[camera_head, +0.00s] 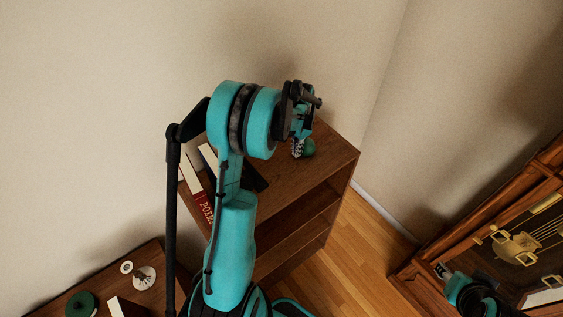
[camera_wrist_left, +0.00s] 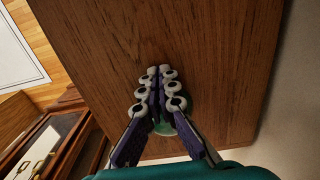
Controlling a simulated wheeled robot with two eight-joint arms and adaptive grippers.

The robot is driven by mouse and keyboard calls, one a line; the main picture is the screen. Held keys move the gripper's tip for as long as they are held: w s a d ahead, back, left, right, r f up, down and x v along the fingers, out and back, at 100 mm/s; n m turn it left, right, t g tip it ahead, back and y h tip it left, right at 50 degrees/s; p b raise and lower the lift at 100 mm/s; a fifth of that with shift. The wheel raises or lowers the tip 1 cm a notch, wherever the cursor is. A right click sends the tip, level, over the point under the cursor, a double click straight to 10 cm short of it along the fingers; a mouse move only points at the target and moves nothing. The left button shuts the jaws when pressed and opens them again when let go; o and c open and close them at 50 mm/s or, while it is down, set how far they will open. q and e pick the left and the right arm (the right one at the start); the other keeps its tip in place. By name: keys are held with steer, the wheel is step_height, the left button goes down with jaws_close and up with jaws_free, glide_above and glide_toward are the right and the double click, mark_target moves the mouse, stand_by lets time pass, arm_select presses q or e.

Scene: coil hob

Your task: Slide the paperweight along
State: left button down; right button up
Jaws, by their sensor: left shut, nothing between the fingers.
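The paperweight is a small green dome (camera_head: 309,148) on top of the wooden bookcase (camera_head: 335,158), near its right end. My left gripper (camera_head: 298,152) points down right beside the paperweight, on its left in the head view. In the left wrist view the left gripper (camera_wrist_left: 160,74) is shut and empty, its fingers together over the wood. There the green paperweight (camera_wrist_left: 163,127) shows partly behind the fingers, which hide much of it. I cannot tell whether they touch. My right gripper (camera_head: 441,270) is low at the right of the head view, small; its jaws are unclear.
Books, one with a red spine (camera_head: 205,207), stand on the left part of the bookcase top. A lower wooden surface (camera_head: 60,305) at lower left holds small round items. A wooden clock case (camera_head: 425,270) is at right. The bookcase top's right end is bare.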

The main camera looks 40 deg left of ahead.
arm_select(q)
steer(key=w+d, duration=0.1)
steer(key=w, duration=0.2)
steer(key=w+b, duration=0.1)
steer(key=w, duration=0.2)
steer(key=w+d, duration=0.1)
steer(key=w, duration=0.2)
steer(key=shift+w+d, duration=0.2)
steer(key=shift+d, duration=0.15)
steer(key=shift+s, duration=0.1)
